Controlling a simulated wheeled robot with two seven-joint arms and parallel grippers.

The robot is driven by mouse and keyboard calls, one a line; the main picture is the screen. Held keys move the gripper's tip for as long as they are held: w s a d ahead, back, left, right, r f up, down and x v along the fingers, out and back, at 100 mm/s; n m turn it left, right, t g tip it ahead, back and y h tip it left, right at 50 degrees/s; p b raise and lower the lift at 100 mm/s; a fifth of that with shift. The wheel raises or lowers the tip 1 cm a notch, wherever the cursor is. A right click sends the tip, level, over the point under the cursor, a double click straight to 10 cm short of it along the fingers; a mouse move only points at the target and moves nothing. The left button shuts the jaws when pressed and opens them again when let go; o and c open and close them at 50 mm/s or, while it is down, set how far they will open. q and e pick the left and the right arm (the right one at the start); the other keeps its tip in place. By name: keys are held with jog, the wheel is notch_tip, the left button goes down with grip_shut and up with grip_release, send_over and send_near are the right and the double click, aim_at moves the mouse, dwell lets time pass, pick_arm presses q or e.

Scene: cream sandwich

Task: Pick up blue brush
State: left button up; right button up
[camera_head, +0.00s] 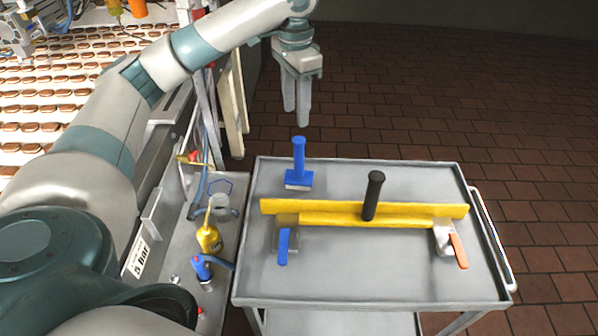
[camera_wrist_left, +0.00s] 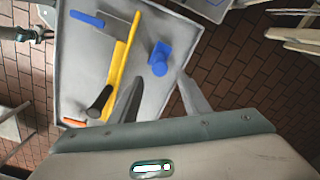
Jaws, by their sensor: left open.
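The blue brush (camera_head: 298,166) stands on the grey cart top near its back left corner, its handle upright and its pale bristles down. It also shows in the left wrist view (camera_wrist_left: 160,58), seen from above. My left gripper (camera_head: 297,116) is open and empty, pointing down above and behind the brush, apart from it. In the left wrist view its two fingers (camera_wrist_left: 158,88) reach towards the cart, with the brush lying beyond the fingertips. My right gripper is not in view.
On the cart (camera_head: 345,285) are a yellow squeegee-like bar (camera_head: 330,219) with a black handle, a blue-handled scraper (camera_head: 284,245) and an orange-handled scraper (camera_head: 458,250). A yellow oil can (camera_head: 209,238) and a blue-capped item (camera_head: 202,267) stand left of the cart. A conveyor with biscuits (camera_head: 40,90) is further left.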

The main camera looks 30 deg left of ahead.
aim_at(299, 158)
pick_arm(q)
notch_tip(299, 158, down, 11)
jog(key=p, duration=0.2)
jog(key=shift+f+p, duration=0.15)
jog(key=shift+p, duration=0.15)
jog(key=shift+w+d+f+p, duration=0.1)
jog(key=shift+f+p, duration=0.35)
jog(key=shift+f, duration=0.1)
notch_tip(299, 158, down, 3)
jog(key=shift+w+d+f+p, duration=0.1)
jog(key=shift+w+p, duration=0.05)
jog(key=shift+p, duration=0.5)
jog(key=shift+f, duration=0.45)
grip_shut()
